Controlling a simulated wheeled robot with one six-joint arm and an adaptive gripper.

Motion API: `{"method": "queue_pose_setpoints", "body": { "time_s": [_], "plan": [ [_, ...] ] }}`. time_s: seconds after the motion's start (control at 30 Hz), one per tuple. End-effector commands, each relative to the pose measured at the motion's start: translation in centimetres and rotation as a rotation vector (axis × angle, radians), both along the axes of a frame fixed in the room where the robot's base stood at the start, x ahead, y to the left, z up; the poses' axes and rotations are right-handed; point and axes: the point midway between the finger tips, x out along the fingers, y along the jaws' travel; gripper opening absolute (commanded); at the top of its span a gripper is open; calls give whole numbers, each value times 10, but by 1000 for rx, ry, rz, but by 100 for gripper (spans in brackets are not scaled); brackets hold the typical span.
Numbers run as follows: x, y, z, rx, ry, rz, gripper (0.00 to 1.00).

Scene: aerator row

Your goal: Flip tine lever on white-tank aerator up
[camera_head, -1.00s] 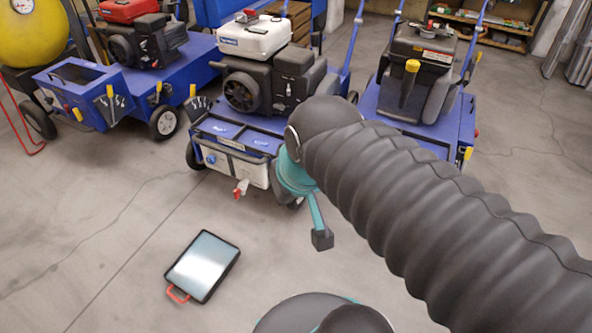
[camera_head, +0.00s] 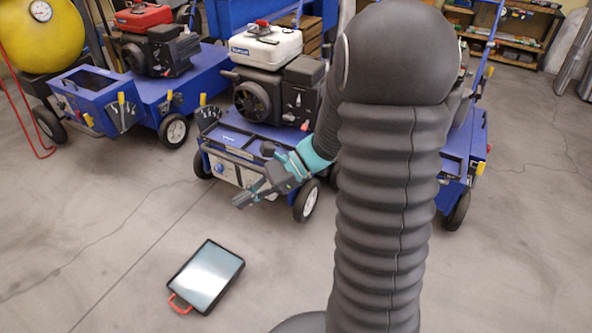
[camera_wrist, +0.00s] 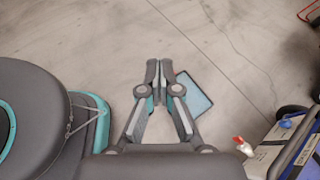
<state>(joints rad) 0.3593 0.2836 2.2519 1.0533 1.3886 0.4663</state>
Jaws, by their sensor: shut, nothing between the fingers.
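The white-tank aerator (camera_head: 238,132) is the middle machine in the head view, blue with a white tank (camera_head: 266,46) on top. At its left front corner a yellow-tipped lever (camera_head: 203,99) stands upright beside a dark marked plate (camera_head: 209,116); I cannot tell which lever is the tine lever. My gripper (camera_head: 243,199) is shut and empty, in front of the machine's front panel and pointing down-left, apart from the lever. In the wrist view my gripper (camera_wrist: 159,66) points at the floor, and part of a blue machine (camera_wrist: 293,150) shows at lower right.
A red-tank aerator (camera_head: 160,85) stands to the left, with a yellow tank (camera_head: 40,35) beyond it. Another blue machine (camera_head: 457,150) is at right, partly hidden by my arm. A flat panel with a red handle (camera_head: 207,275) lies on the clear floor in front.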

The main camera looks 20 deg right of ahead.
Motion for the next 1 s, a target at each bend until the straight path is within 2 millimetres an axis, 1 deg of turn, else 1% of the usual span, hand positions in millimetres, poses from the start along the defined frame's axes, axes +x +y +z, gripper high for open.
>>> {"method": "queue_pose_setpoints", "body": {
  "time_s": [0.03, 0.17, 0.27, 0.3, 0.37, 0.4, 0.47, 0.53, 0.67, 0.8, 0.9, 1.0],
  "plan": [
    [12, -6, -12, 63, 58, -59, 0],
    [44, -24, -34, 230, 187, -216, 0],
    [68, -43, -54, 361, 277, -338, 0],
    [77, -52, -63, 412, 313, -386, 0],
    [89, -67, -78, 491, 362, -459, 0],
    [97, -77, -88, 545, 392, -507, 0],
    [107, -94, -106, 623, 435, -580, 0],
    [117, -114, -127, 717, 483, -665, 0],
    [127, -155, -173, 888, 558, -824, 0],
    [128, -197, -224, 1060, 614, -982, 0],
    [123, -220, -255, 1158, 638, -1074, 0],
    [117, -237, -278, 1228, 648, -1140, 0]
  ]
}}
